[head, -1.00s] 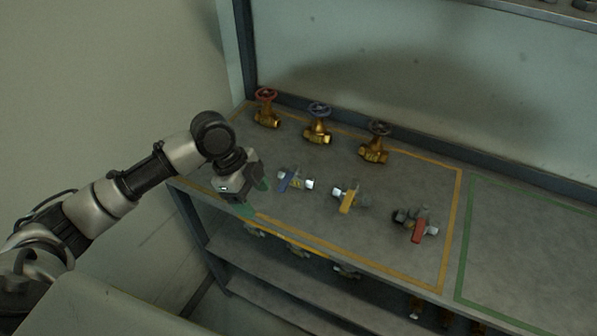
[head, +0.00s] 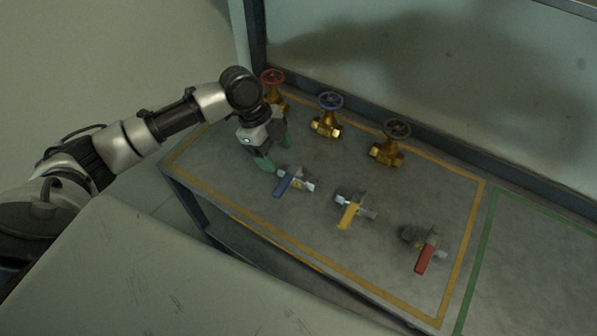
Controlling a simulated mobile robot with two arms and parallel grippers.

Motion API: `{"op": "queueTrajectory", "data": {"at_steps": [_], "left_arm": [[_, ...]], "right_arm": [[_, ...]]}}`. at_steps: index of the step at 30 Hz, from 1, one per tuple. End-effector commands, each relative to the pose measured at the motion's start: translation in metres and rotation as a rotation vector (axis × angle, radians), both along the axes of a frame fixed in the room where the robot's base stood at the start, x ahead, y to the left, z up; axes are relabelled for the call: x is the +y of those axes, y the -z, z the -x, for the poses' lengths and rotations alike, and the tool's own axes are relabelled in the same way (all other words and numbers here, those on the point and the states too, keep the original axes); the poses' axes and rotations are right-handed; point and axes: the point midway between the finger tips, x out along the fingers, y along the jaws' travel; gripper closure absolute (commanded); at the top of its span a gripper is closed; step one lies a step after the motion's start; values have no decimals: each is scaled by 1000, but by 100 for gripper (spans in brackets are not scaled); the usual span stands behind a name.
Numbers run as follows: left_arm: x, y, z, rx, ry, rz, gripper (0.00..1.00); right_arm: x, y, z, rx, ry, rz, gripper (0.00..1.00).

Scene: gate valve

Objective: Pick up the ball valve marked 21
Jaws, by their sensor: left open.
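Three ball valves lie in a row on the shelf top: one with a blue handle (head: 294,181), one with a yellow handle (head: 353,209) and one with a red handle (head: 424,249). No number can be read on any of them, so I cannot tell which is marked 21. My left gripper (head: 277,153) has green fingertips, is open and empty, and hangs just behind and left of the blue-handled valve, apparently above the shelf. My right gripper is not in view.
Three brass gate valves stand behind, with a red handwheel (head: 272,77), a blue handwheel (head: 330,101) and a dark handwheel (head: 396,129). My left arm partly covers the red one. A yellow line (head: 462,262) frames the valves; a green-outlined area (head: 540,270) at right looks clear.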

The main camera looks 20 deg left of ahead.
Motion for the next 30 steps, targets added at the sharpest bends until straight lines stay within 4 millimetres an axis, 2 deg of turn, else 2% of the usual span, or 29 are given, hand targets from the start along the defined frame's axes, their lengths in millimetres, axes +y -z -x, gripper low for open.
{"op": "queueTrajectory", "data": {"at_steps": [3,5,10,15,23,30], "left_arm": [[-4,7,0,-1,0,1,34],[-6,10,0,1,0,1,34],[-21,29,-1,2,0,3,34],[-27,50,-1,1,0,0,34],[-28,53,-1,-2,0,-1,34],[-28,53,-1,-2,0,-1,69]], "right_arm": [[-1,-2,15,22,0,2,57],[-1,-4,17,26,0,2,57],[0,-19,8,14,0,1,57],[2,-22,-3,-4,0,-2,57],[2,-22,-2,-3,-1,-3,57],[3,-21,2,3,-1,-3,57]]}}
